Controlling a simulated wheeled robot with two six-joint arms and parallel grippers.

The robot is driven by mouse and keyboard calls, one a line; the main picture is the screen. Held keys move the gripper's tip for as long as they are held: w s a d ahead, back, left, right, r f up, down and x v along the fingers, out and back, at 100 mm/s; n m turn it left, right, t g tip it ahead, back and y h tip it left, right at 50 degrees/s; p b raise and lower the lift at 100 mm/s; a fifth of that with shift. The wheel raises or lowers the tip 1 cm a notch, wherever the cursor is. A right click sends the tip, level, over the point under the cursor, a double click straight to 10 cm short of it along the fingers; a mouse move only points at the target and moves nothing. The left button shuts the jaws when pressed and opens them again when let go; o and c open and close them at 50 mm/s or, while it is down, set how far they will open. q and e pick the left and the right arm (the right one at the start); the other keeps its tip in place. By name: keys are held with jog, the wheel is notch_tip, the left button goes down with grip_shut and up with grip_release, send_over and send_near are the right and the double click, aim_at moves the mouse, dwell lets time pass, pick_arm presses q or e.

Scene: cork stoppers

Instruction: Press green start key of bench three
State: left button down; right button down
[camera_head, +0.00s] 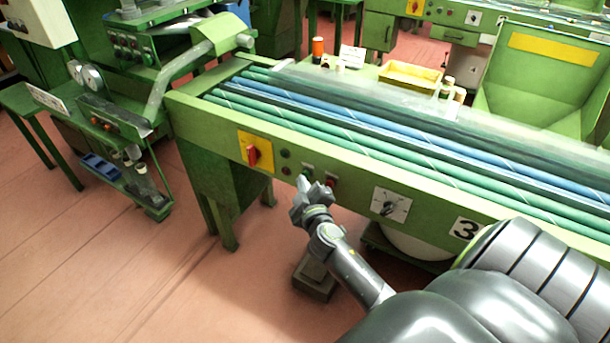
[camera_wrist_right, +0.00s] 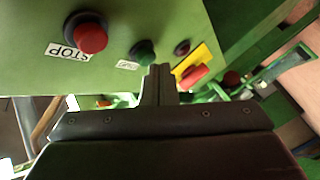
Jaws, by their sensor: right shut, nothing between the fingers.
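In the head view the key (camera_head: 308,169) is small, right by my fingertips. My right gripper (camera_head: 303,184) is shut and empty, at the bench front. In the right wrist view its fingertips (camera_wrist_right: 158,72) overlap the key's edge; I cannot tell whether they touch it. My left gripper is not in view.
A red stop button (camera_wrist_right: 91,38) with a "STOP" label (camera_wrist_right: 68,52) sits beside the key. On the other side is a red rotary switch (camera_head: 252,155) on a yellow plate. A dial (camera_head: 389,206) lies further right. Open floor (camera_head: 200,290) lies in front.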

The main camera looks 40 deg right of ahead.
jog(key=shift+w+d, duration=0.15)
jog(key=shift+d, duration=0.2)
dwell(0.3)
jog(key=shift+a, duration=0.1)
jog(key=shift+s+a, duration=0.35)
jog(key=shift+a, duration=0.35)
jog(key=a, duration=0.1)
jog(key=s+a, duration=0.1)
jog(key=a, duration=0.1)
jog(key=s+a, duration=0.1)
jog(key=shift+a, duration=0.3)
dwell(1.0)
